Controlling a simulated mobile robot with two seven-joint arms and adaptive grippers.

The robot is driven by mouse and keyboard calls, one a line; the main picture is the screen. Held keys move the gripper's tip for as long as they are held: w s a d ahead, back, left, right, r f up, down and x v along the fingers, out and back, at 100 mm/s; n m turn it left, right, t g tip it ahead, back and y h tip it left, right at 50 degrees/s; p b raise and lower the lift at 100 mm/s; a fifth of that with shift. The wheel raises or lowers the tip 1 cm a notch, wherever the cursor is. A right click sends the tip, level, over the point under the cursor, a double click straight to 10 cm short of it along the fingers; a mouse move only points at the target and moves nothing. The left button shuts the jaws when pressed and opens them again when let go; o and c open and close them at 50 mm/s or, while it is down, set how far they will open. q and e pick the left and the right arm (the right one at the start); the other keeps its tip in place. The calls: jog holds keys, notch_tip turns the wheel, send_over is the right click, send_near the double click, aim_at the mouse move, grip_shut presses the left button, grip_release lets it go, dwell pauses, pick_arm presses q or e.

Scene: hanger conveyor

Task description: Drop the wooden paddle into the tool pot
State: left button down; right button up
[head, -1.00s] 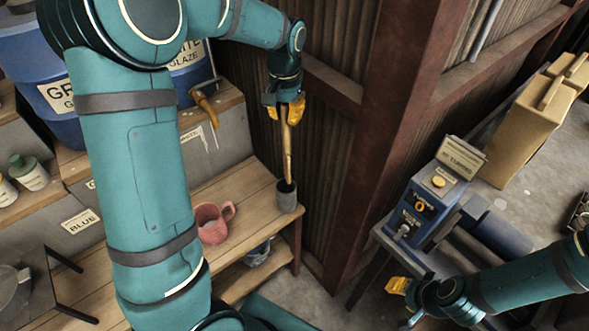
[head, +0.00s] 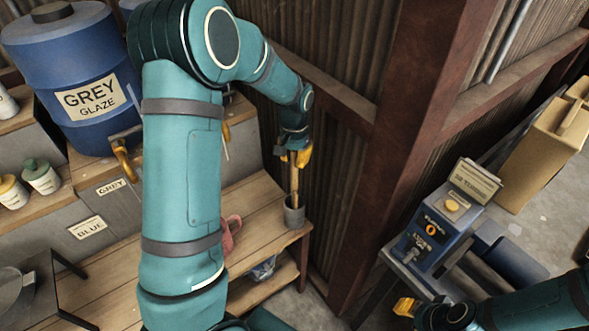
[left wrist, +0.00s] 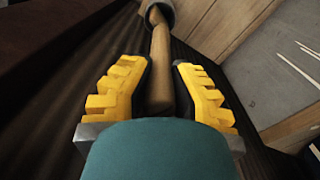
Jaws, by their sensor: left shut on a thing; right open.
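The wooden paddle (head: 294,185) hangs nearly upright, with its lower end inside the mouth of the grey tool pot (head: 295,214). The pot stands at the right end of the wooden bench. My left gripper (head: 296,160), with yellow fingers, is shut on the paddle's upper part, above the pot. In the left wrist view the paddle's handle (left wrist: 161,62) runs between the fingers toward the pot's rim (left wrist: 150,9). The paddle's lower end is hidden in the pot. My right gripper (head: 405,307) is open at the lower right, away from the pot, partly cut off.
A pink mug (head: 231,236) stands on the bench (head: 262,205) left of the pot, partly behind my left arm. A corrugated wall and a brown post (head: 375,150) stand close behind and right. A blue control box (head: 432,232) is further right. A grey-glaze barrel (head: 75,75) is at the left.

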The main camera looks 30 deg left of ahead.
aim_at(294, 172)
pick_arm(q)
notch_tip(294, 172, down, 4)
jog(key=shift+f, duration=0.2)
jog(key=shift+f+b, duration=0.55)
jog(key=shift+b, duration=0.05)
jog(key=c, duration=1)
grip_release()
